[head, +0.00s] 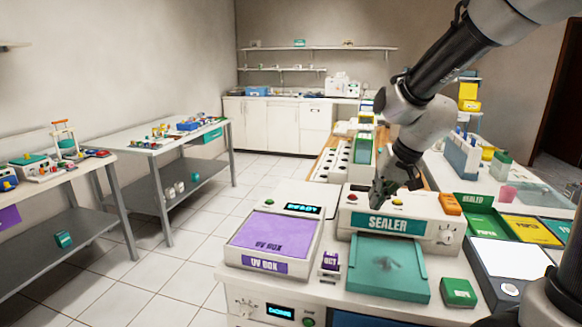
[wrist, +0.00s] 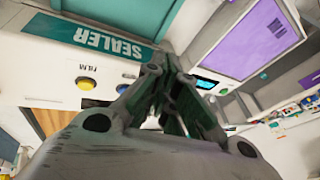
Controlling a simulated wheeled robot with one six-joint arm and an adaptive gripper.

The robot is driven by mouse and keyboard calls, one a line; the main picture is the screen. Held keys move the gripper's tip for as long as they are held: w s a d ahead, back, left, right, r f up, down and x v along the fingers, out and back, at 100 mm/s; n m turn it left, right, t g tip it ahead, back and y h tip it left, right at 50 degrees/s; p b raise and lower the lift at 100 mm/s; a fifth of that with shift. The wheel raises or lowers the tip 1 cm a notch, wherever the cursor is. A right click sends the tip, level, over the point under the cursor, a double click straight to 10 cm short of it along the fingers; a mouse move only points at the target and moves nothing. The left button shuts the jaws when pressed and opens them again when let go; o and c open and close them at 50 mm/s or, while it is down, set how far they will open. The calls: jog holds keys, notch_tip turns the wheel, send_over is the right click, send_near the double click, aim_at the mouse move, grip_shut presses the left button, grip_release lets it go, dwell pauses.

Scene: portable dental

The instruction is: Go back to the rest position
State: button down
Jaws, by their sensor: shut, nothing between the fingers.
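My gripper (head: 378,192) hangs from my arm just above the back of the sealer (head: 388,222) in the head view. In the wrist view my gripper (wrist: 157,75) has its fingers together, with nothing between them. The sealer (wrist: 100,38) shows upside down beside the fingers there, with its yellow button (wrist: 85,84). I cannot tell from these views whether the fingers touch the sealer.
A purple-lidded UV box (head: 270,236) stands left of the sealer. A teal plate (head: 388,267) lies in front of it, and a green block (head: 458,293) is at the right. An orange block (head: 448,204) sits on the sealer's right end. The tiled floor (head: 190,228) at left is clear.

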jog(key=s+d+r+h, duration=0.1)
jog(key=s+d+r, duration=0.1)
jog(key=s+d, duration=0.2)
jog(key=s+d+r+n+h, duration=0.1)
jog(key=s+d+r, duration=0.2)
jog(key=s, duration=0.7)
jog(key=s+d+r, duration=0.2)
jog(key=s+d, duration=0.3)
jog(key=s, duration=0.3)
jog(key=shift+d+r+n+h, duration=0.2)
jog(key=shift+r+n+h, duration=0.1)
jog(key=shift+r+h, duration=0.1)
